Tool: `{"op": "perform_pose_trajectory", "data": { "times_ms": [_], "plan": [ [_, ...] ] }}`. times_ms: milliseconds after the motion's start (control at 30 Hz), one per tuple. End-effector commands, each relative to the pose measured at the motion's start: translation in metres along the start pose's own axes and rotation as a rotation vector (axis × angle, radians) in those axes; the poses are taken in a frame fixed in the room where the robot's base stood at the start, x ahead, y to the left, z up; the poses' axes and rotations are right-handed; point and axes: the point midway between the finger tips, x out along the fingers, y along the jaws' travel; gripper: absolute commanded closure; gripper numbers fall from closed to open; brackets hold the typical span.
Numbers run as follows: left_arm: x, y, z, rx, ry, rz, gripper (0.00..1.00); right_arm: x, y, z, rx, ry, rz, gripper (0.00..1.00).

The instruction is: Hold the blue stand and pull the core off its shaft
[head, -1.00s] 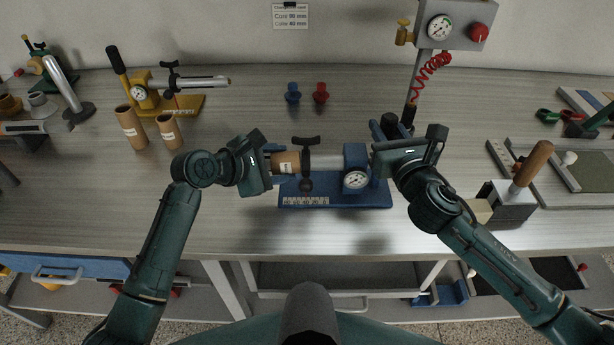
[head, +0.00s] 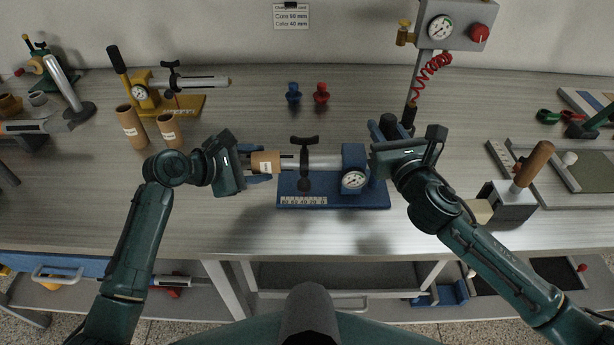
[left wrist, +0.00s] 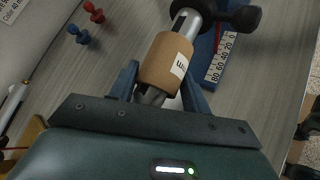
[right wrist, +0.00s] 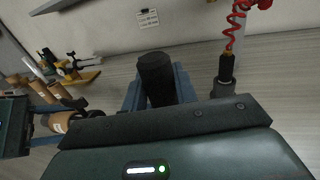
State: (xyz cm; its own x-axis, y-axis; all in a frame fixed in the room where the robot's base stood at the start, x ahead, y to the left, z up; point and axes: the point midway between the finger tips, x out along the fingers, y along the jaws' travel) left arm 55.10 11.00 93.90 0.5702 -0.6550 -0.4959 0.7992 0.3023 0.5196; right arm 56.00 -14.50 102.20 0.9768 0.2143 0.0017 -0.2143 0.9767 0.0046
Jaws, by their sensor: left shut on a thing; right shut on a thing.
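The blue stand (head: 340,200) lies on the bench with a gauge and a scale strip on its base. Its silver shaft (head: 325,162) points left, with a black T-handled clamp (head: 304,165) on it. The brown cardboard core (head: 266,162) is around the shaft's left end, apart from the clamp. My left gripper (head: 256,164) is shut on the core, its fingers on either side in the left wrist view (left wrist: 160,92). My right gripper (head: 382,150) is shut on the stand's black upright post (right wrist: 155,78).
Two loose cores (head: 130,127) stand upright at the left, before a yellow stand (head: 185,104). Blue and red small parts (head: 321,93) sit behind the blue stand. A gauge box (head: 445,28) with a red coiled hose is at the back right. The front bench strip is clear.

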Motion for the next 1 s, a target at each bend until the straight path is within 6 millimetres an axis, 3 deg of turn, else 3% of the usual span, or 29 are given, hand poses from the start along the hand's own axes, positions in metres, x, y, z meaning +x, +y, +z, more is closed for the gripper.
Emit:
{"op": "perform_pose_trajectory", "data": {
  "times_ms": [33, 1000],
  "plan": [
    [-0.007, 0.007, -0.014, -0.006, 0.027, 0.018, 1.00, 0.001, -0.013, -0.002, -0.017, 0.005, -0.035, 1.00],
    [-0.026, 0.016, -0.032, -0.003, 0.026, 0.020, 1.00, 0.002, -0.013, -0.002, -0.017, 0.005, -0.034, 1.00]
  ]
}}
